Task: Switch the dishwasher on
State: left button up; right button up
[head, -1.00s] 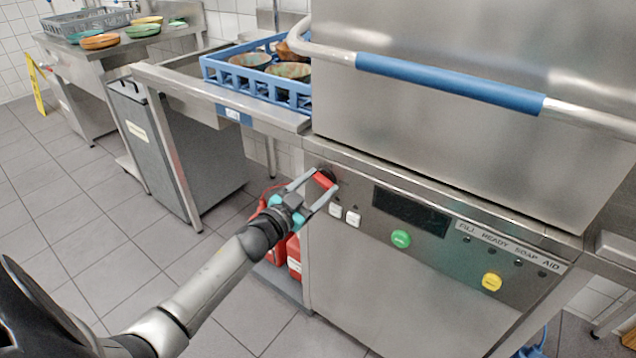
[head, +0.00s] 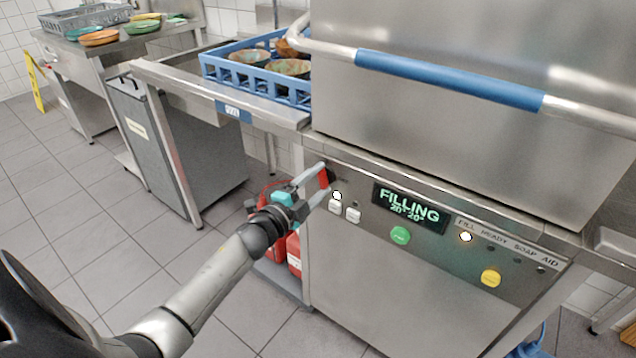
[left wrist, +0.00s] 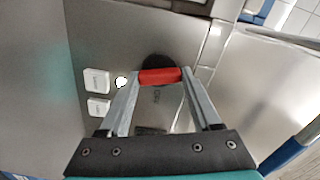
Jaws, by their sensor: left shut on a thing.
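The dishwasher (head: 350,260) is a steel machine with a hood and a control panel on its front. My left gripper (head: 322,180) is shut on the red switch knob (head: 324,178) at the panel's left end. The left wrist view shows the red knob (left wrist: 160,76) between both fingers, on a dark round base. The display (head: 411,208) is lit and reads "FILLING" with "20° 20°" below. A white lamp (head: 337,195) glows beside the knob, and the FILL lamp (head: 465,237) is lit. My right gripper is not in view.
The blue hood handle (head: 450,80) runs across above the panel. A blue rack (head: 255,85) with bowls stands on the left counter. White buttons (head: 353,215), a green button (head: 400,236) and a yellow button (head: 491,278) are on the panel. Red canisters (head: 294,254) stand below left.

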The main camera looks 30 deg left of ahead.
pick_arm(q)
jog(key=shift+m, duration=1.6)
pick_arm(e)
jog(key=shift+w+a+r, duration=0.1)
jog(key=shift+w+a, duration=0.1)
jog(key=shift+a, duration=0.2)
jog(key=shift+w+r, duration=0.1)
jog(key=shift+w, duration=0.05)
pick_arm(q)
jog(key=o, duration=1.4)
jog(key=shift+s, duration=0.1)
